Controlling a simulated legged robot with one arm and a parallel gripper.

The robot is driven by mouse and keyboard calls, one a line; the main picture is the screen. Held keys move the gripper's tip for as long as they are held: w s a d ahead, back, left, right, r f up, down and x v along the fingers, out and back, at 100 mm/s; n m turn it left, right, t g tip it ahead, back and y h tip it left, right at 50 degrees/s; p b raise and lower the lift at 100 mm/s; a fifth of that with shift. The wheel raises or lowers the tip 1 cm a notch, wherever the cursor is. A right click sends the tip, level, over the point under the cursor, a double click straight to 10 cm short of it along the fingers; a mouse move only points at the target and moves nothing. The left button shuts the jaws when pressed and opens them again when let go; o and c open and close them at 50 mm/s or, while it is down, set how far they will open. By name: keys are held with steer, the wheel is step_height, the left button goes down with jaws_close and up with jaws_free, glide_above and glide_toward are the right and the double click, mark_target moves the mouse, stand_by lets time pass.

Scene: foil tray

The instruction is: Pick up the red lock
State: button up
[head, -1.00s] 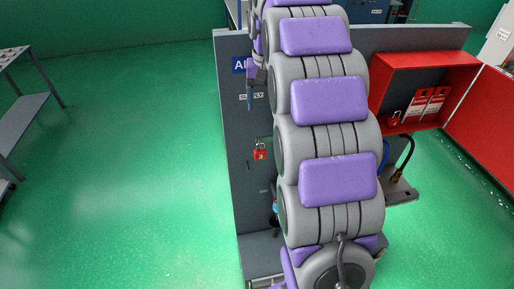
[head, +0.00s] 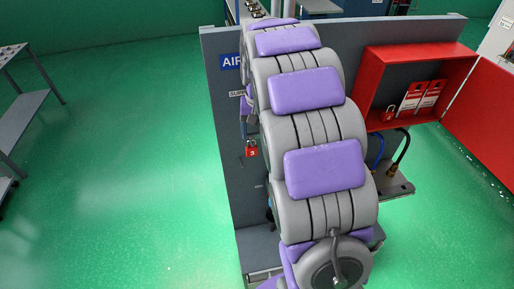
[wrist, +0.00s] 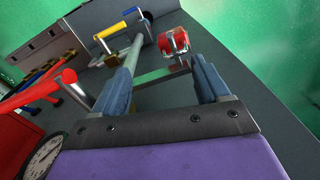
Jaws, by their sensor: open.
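A red lock (head: 251,152) with a white mark hangs on the front of the grey panel (head: 226,100) in the head view. In the wrist view the red lock (wrist: 173,42) shows beyond the fingertips, nearer the right finger. My gripper (wrist: 163,80) is open, with its two blue-grey fingers apart and nothing between them; a grey bar shows behind. In the head view my arm covers much of the panel, and the gripper is mostly hidden just above the lock. A second red lock (head: 389,113) sits in the red open box (head: 372,84) at the right.
Hoses (head: 402,150) hang below the red box. Green floor (head: 120,180) is open left of the panel.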

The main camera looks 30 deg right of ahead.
mark_target(252, 140)
steer(key=a+f, duration=0.4)
steer(key=f, duration=0.1)
steer(key=shift+a+p, duration=0.1)
steer(key=shift+p, duration=0.2)
steer(key=d, duration=0.2)
steer(key=shift+d+f, duration=0.1)
steer(key=shift+d, duration=0.25)
steer(key=shift+c, duration=1.1)
steer(key=shift+d, duration=0.2)
steer(key=shift+c, duration=1.5)
steer(key=shift+a, duration=0.4)
steer(key=shift+c, duration=0.7)
steer(key=shift+s+a, duration=0.1)
steer(key=shift+a, duration=0.55)
steer(key=c, duration=0.3)
steer(key=shift+d, duration=0.15)
steer(key=shift+c, duration=1.1)
steer(key=shift+d, duration=0.3)
